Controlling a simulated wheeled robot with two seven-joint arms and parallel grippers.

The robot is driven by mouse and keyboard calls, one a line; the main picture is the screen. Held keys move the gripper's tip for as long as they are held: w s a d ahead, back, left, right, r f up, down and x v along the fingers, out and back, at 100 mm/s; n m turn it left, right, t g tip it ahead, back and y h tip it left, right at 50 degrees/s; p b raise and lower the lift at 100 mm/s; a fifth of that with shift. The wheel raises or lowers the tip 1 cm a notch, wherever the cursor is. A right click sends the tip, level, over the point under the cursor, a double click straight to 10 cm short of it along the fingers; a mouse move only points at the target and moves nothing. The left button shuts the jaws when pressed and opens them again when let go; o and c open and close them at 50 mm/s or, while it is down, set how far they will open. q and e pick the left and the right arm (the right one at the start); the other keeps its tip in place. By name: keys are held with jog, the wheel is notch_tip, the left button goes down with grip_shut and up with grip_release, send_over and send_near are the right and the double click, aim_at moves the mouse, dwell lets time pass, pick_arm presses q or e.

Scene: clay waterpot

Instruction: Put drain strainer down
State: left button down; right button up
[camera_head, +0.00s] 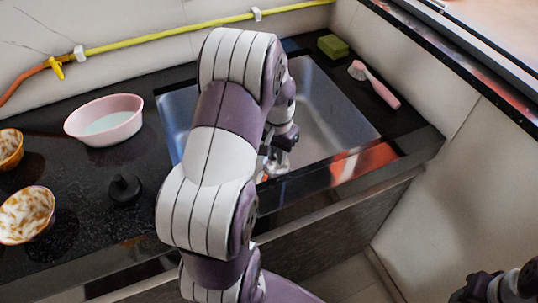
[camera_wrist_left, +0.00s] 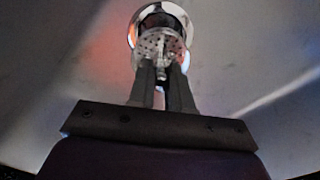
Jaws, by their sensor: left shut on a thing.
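The drain strainer (camera_wrist_left: 160,42) is a shiny metal cup with small holes and a round rim, seen in the left wrist view. My left gripper (camera_wrist_left: 161,80) is shut on it, with the two dark fingers closed around its narrow stem. In the head view my left gripper (camera_head: 274,163) is over the near part of the metal sink (camera_head: 325,110), mostly hidden behind my arm. The strainer cannot be made out clearly there. My right gripper (camera_head: 490,290) shows only partly at the bottom right corner, away from the counter.
A black knobbed stopper (camera_head: 125,188), a pink basin (camera_head: 105,120) and two patterned bowls (camera_head: 25,215) stand on the dark counter left of the sink. A green sponge (camera_head: 333,46) and a pink brush (camera_head: 375,84) lie at the sink's far and right edges.

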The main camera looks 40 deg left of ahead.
pick_arm(q)
jog(key=shift+r, duration=0.6)
jog(key=s+a+r+n+p, duration=0.3)
jog(key=s+a+r+p, duration=0.5)
jog(key=a+r+p, duration=0.45)
jog(key=s+a+r+n+p, duration=0.3)
jog(key=s+a+r+p, duration=0.5)
jog(key=a+r+p, duration=0.4)
jog(key=m+p, duration=0.1)
jog(key=p, duration=0.1)
send_near(102, 108)
jog(key=d+f, duration=0.2)
jog(key=s+d+f, duration=0.1)
jog(key=d+f, duration=0.2)
jog(key=shift+s+d, duration=0.1)
jog(key=shift+d, duration=0.05)
jog(key=shift+f, duration=0.45)
jog(key=shift+f+b, duration=0.15)
jog(key=shift+b, duration=0.2)
jog(key=c, duration=1.1)
grip_release()
